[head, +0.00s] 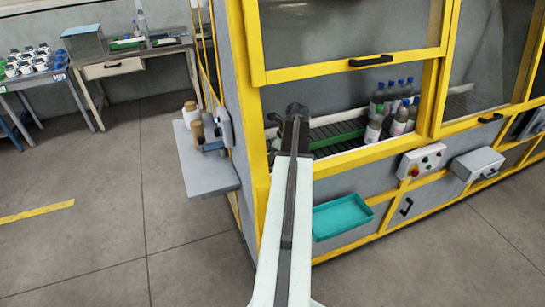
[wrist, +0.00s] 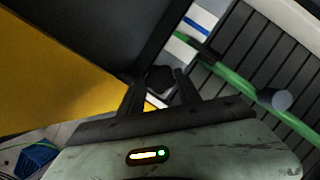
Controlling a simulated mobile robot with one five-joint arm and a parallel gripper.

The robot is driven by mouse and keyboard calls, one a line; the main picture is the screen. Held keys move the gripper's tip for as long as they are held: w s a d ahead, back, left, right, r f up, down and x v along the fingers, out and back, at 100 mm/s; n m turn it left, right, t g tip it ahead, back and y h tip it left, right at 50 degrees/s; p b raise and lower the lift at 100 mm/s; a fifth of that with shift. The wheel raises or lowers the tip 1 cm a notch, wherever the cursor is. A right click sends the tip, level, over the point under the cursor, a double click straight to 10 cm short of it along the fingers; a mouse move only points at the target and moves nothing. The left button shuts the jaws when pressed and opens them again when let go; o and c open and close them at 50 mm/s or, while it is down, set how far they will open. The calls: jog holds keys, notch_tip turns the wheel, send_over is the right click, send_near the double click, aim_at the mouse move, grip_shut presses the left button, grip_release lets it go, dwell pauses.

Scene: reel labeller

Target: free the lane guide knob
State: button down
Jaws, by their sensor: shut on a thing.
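My gripper (wrist: 160,88) reaches through the open window of the yellow-framed machine. Its two dark fingers are shut on a small black piece, which looks like the lane guide knob (wrist: 160,77). The knob sits between the fingertips in the wrist view, with its lower part hidden. A green lane guide rail (wrist: 232,81) runs over the dark slatted conveyor (wrist: 245,45) to the right of the fingers. In the head view my gripper (head: 297,112) is at the left end of the window, and my arm hides the knob.
A yellow frame post (head: 247,90) is close on the left. A grey cylinder end (wrist: 282,100) lies by the rail. A teal tray (head: 342,217) is below the window.

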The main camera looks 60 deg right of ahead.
jog(key=n, duration=0.1)
jog(key=n+y, duration=0.1)
jog(key=n, duration=0.2)
jog(key=shift+w+d+y, duration=0.1)
jog(key=shift+d+y, duration=0.2)
jog(key=shift+y, duration=0.1)
jog(key=n+g, duration=0.1)
jog(key=n, duration=0.1)
jog(key=n+y, duration=0.1)
jog(key=n, duration=0.2)
jog(key=shift+w+d+g, duration=0.15)
jog(key=shift+g, duration=0.25)
jog(key=n, duration=0.2)
jog(key=n+g+y, duration=0.1)
jog(key=n, duration=0.1)
jog(key=shift+w+n+g, duration=0.2)
jog(key=shift+n+g, duration=0.1)
jog(key=shift+w+n+g, duration=0.1)
jog(key=shift+n+g, duration=0.7)
jog(key=shift+n, duration=1.4)
jog(key=c, duration=1.1)
grip_release()
